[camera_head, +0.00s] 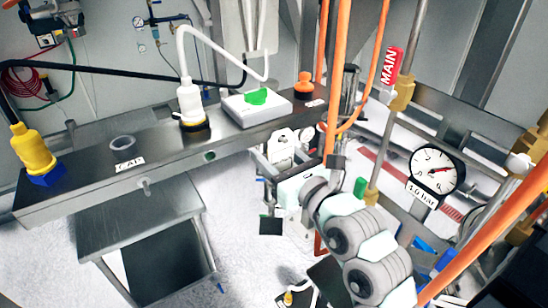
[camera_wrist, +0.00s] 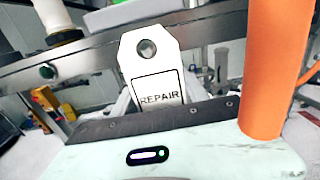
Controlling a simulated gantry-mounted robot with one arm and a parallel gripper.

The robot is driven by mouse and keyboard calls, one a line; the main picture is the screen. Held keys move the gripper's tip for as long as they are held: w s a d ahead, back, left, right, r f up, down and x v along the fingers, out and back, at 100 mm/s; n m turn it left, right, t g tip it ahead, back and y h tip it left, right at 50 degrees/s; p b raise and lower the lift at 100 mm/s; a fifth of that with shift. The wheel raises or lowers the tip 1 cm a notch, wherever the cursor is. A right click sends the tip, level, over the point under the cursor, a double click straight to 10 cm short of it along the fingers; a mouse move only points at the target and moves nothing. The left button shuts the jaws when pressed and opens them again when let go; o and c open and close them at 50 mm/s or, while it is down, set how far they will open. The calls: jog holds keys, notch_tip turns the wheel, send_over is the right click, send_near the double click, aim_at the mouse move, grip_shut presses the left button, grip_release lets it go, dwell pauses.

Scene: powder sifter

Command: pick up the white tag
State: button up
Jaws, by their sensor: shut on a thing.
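The white tag (camera_wrist: 150,75) stands upright in the middle of the wrist view. It has a grey-rimmed hole near its top, clipped upper corners and the word REPAIR in a black frame. Its lower edge is hidden behind the dark edge of my gripper (camera_wrist: 160,112), which is shut on it. In the head view my gripper (camera_head: 288,152) is in front of the right part of the steel bench, beside the orange hoses. The tag is too small there to make out clearly.
The steel bench (camera_head: 100,175) bears a yellow bottle (camera_head: 32,148), a white bottle (camera_head: 190,100) and a white box with a green piece (camera_head: 258,97). An orange pipe (camera_wrist: 275,70) stands close on the right of my gripper. A pressure gauge (camera_head: 435,170) is further right.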

jog(key=b+v, duration=0.4)
jog(key=v, duration=1.4)
jog(key=shift+w, duration=0.1)
